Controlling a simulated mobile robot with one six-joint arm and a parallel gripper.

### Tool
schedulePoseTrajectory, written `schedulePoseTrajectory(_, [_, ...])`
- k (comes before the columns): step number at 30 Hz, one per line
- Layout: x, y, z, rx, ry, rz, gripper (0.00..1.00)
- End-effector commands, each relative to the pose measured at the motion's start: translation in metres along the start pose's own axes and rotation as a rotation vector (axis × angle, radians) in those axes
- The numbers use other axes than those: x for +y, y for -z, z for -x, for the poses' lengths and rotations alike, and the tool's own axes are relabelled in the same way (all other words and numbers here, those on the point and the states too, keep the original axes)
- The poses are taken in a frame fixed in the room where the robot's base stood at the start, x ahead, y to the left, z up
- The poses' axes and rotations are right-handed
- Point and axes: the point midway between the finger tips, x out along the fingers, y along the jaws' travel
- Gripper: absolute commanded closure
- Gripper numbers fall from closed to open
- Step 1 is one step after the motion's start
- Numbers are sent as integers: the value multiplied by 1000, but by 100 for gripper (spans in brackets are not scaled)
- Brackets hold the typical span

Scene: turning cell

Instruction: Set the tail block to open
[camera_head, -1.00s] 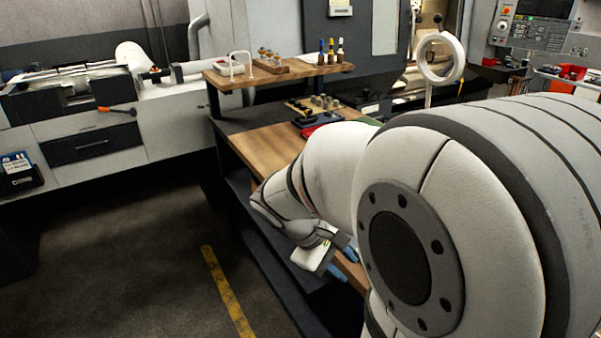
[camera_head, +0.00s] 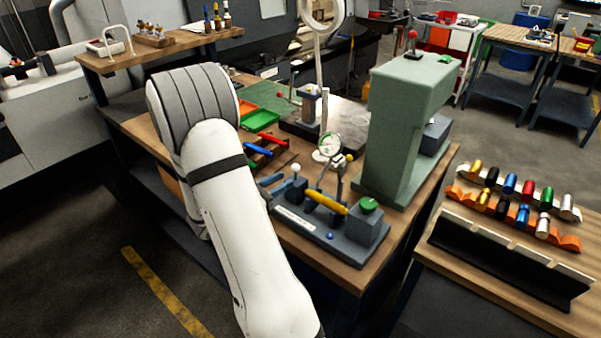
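A bench fixture with a long dark grey base (camera_head: 310,232) lies on the wooden bench, right of my arm. A yellow cylinder (camera_head: 326,201) lies tilted along it. At its right end stands a grey block (camera_head: 367,227) with a green round knob (camera_head: 369,204) on top. At its left end is a smaller block with a white ball-topped lever (camera_head: 296,171). I cannot tell for certain which end is the tail block, nor whether it is open. A dial gauge (camera_head: 329,145) stands behind the cylinder. My gripper is not visible; my arm covers the area left of the fixture.
A tall green press-like stand (camera_head: 404,120) rises behind the fixture. Blue and red handled tools (camera_head: 268,146) and a green tray (camera_head: 260,120) lie close to my arm. A side table (camera_head: 480,285) at right holds racks of coloured cylinders (camera_head: 522,213).

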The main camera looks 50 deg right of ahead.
Motion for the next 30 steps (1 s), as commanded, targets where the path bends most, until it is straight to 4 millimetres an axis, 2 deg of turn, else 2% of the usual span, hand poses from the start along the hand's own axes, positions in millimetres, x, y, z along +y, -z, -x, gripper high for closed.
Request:
schedulePoseTrajectory(9, [-2,-2,-49,0,5,0,70])
schedulePoseTrajectory(15, [-1,-1,-70,0,4,-1,70])
schedulePoseTrajectory(25, [-1,0,-74,0,2,-1,70])
schedulePoseTrajectory(30, [-1,0,-74,0,3,-1,84])
